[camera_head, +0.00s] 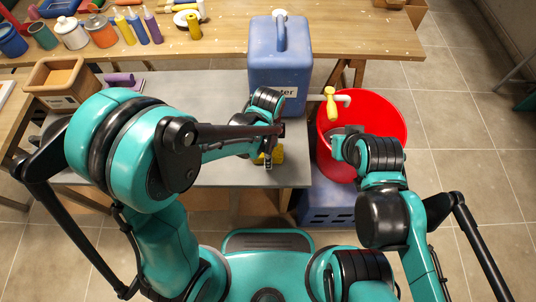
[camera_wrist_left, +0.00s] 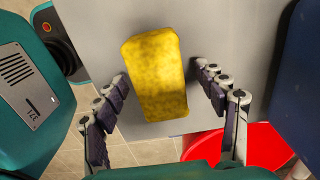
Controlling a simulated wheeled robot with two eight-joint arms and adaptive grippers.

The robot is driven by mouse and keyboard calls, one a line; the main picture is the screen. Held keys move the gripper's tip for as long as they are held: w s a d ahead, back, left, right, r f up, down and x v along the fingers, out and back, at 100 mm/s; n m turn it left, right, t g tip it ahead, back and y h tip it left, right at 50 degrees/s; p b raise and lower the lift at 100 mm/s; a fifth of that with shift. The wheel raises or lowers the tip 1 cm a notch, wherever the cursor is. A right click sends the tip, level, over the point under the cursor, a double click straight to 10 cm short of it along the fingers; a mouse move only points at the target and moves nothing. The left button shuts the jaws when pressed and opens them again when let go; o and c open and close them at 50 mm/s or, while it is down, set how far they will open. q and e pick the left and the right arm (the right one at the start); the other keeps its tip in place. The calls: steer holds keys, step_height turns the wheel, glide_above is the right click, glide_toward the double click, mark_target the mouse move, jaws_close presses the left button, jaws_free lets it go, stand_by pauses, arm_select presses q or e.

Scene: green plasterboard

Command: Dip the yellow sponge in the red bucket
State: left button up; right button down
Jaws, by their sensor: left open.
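The yellow sponge (camera_head: 277,155) lies on the grey tabletop (camera_head: 222,174) near its front right corner, partly hidden by my left gripper (camera_head: 267,155). In the left wrist view the sponge (camera_wrist_left: 155,75) shows between the spread fingers of my left gripper (camera_wrist_left: 162,73). That gripper is open and empty above it. The red bucket (camera_head: 390,115) stands right of the grey table, and its edge shows in the left wrist view (camera_wrist_left: 258,146). My right gripper (camera_head: 343,142) is over the bucket's left part; its fingers are mostly hidden.
A blue water container (camera_head: 280,65) with a yellow tap (camera_head: 331,103) stands at the back of the grey table, the tap over the bucket. A wooden bench (camera_head: 350,35) with bottles and jars runs behind. A blue crate (camera_head: 328,207) sits below the bucket. The floor at right is clear.

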arm_select(q)
steer(key=shift+r, duration=0.1)
steer(key=shift+c, duration=0.4)
steer(key=c, duration=1.2)
steer(key=shift+r+p, duration=0.35)
steer(key=shift+r, duration=0.15)
steer(key=r+p, duration=0.1)
steer(key=r, duration=0.1)
steer(key=r+p, duration=0.1)
steer(key=r, duration=0.1)
steer(key=shift+d, duration=0.4)
steer(key=d+r+p, duration=0.1)
steer(key=d+r, duration=0.1)
steer(key=d, duration=0.1)
steer(key=d+r+p, duration=0.1)
steer(key=d+r, duration=0.1)
steer(key=d, duration=0.2)
steer(key=d+r+p, duration=0.1)
steer(key=d+r, duration=0.1)
steer(key=d, duration=0.1)
steer(key=shift+d, duration=0.4)
